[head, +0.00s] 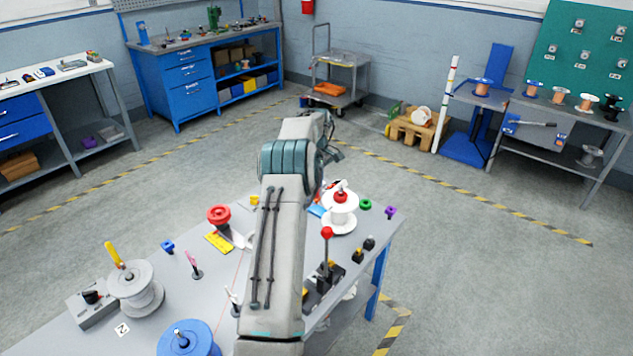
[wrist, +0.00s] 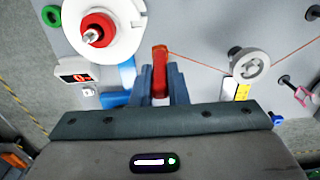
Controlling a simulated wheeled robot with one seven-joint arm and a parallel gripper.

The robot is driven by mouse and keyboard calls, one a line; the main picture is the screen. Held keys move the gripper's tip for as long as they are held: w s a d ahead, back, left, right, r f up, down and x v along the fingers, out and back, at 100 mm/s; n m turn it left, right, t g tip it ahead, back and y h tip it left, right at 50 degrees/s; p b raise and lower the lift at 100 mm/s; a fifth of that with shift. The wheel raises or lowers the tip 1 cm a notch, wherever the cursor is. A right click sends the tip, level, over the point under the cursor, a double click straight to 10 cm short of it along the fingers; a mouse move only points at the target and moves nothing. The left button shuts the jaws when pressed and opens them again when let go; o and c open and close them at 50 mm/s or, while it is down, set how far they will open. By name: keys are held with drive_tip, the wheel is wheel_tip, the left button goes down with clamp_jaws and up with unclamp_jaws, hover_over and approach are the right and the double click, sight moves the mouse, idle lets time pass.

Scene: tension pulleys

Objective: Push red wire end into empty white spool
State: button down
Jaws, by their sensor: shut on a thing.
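The white spool (head: 338,222) stands upright near the far right of the workbench, with a red hub on top. It also shows at the upper left of the wrist view (wrist: 125,40), with no wire seen on it. My gripper (wrist: 160,68) is shut on the red wire end (wrist: 160,58), a red piece upright between its fingers. It is to the right of the spool in the wrist view, apart from it. A thin red wire (wrist: 205,63) runs from there to the right past a pale grey pulley (wrist: 250,66). My arm hides the gripper in the head view.
The workbench (head: 205,270) holds a grey spool (head: 135,287), a blue spool (head: 187,340), a red knob (head: 219,213) and a red-topped lever (head: 327,233). A small counter box (wrist: 75,70) sits below the white spool in the wrist view. A green knob (wrist: 51,15) is farther left.

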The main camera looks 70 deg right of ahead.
drive_tip(key=s+d, duration=0.1)
drive_tip(key=s+p, duration=0.1)
drive_tip(key=s, duration=0.1)
drive_tip(key=s+d+p, duration=0.1)
drive_tip(key=shift+s+d, duration=0.15)
drive_tip(key=shift+d, duration=0.2)
drive_tip(key=shift+f, duration=0.15)
drive_tip(key=shift+a+f+b, duration=0.1)
drive_tip(key=shift+f+b, duration=0.3)
drive_tip(key=shift+f, duration=0.15)
drive_tip(key=shift+f+b, duration=0.55)
drive_tip(key=shift+f, duration=0.45)
idle(1.5)
drive_tip(key=c, duration=1.3)
unclamp_jaws()
drive_tip(key=shift+c, duration=0.2)
